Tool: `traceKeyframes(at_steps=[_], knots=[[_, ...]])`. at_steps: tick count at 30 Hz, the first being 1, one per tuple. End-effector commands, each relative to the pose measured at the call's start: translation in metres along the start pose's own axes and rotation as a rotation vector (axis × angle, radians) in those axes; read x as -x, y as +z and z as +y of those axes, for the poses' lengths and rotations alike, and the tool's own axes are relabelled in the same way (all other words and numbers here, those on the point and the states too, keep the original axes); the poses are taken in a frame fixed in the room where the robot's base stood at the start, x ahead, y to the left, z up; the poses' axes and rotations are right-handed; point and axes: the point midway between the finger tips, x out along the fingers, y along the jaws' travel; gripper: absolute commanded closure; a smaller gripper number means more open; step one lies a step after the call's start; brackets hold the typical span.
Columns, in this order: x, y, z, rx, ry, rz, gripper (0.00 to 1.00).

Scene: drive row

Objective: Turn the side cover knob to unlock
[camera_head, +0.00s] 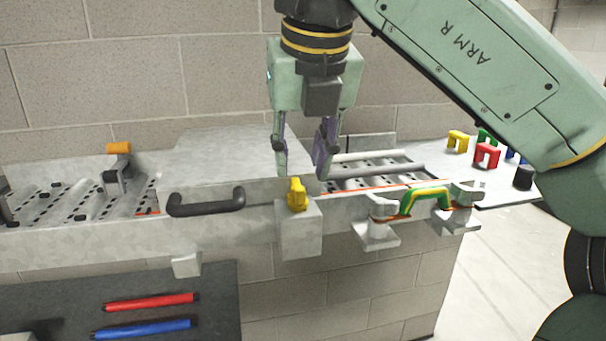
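The yellow knob (296,194) stands on a pale square block at the front of the grey side cover (240,225). A black handle (206,203) is fixed to the cover left of the knob. My gripper (302,172) points down just above and behind the knob as seen here. Its two fingers are apart with a gap between them, and nothing shows between them. The knob appears below the fingertips; I cannot tell whether either finger touches it.
A green and yellow handle (425,200) sits between brackets to the right. Rollers lie behind it. Coloured blocks (487,155) and a black knob (523,177) are on the right-hand plate. A red rod (150,302) and a blue rod (142,329) lie on a dark surface at lower left.

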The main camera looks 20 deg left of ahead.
Motion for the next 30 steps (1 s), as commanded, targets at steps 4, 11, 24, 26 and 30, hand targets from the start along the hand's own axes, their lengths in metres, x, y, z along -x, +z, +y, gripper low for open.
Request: traceKeyframes(at_steps=[4, 11, 24, 26, 30], knots=[[-0.023, -0.001, -0.001, -0.004, -0.001, 0.0, 0.69], [-0.037, -0.002, -0.001, -0.008, -0.004, -0.001, 0.69], [-0.037, -0.002, -0.002, -0.009, -0.004, -0.001, 0.82], [-0.037, -0.002, -0.002, -0.009, -0.004, -0.001, 0.86], [-0.037, -0.002, -0.001, -0.009, -0.004, -0.001, 0.95]])
